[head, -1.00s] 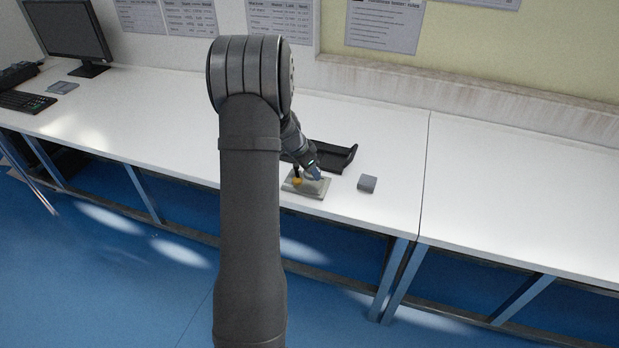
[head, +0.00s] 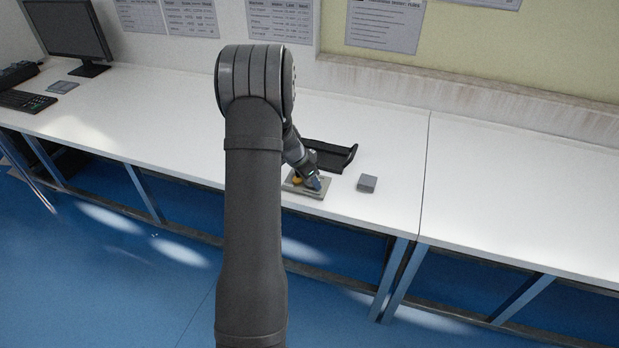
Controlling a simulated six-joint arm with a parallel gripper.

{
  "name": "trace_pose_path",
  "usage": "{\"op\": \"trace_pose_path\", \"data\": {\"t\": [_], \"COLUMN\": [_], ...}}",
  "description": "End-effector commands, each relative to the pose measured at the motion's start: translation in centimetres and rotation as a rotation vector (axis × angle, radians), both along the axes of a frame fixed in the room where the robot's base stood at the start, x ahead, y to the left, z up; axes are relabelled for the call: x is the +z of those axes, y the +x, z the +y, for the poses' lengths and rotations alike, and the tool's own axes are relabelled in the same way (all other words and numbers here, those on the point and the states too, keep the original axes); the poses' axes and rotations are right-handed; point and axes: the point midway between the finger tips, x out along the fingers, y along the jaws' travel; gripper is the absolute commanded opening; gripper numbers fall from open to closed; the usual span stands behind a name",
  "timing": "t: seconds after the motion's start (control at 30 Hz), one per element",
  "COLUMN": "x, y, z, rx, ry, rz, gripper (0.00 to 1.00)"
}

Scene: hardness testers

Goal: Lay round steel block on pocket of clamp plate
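The clamp plate (head: 318,193) is a flat grey-beige plate near the front edge of the white table, with a small yellow part (head: 298,182) on its left side. My gripper (head: 313,186) is low over the plate, pointing down at its middle. The arm and the gripper hide part of the plate and its pocket. I cannot make out a round steel block; whether one is between the fingers is too small to tell. A grey square block (head: 367,183) lies on the table to the right of the plate.
A black open tray (head: 337,158) lies just behind the plate. A monitor (head: 66,30) and a keyboard (head: 22,101) stand at the far left. The white table (head: 510,180) is clear on the right, beyond a seam.

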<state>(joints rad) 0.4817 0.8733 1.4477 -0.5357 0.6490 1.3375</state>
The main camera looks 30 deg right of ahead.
Motion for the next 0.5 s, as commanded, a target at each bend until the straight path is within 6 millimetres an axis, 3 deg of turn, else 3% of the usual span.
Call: {"op": "trace_pose_path", "data": {"t": [0.17,0.5], "x": [1.5,7.7], "y": [-0.1,-0.4], "z": [0.4,3.0], "rx": [-0.001,0.0], "ry": [-0.001,-0.002], "rz": [-0.001,-0.003], "gripper": [0.59,0.59]}}
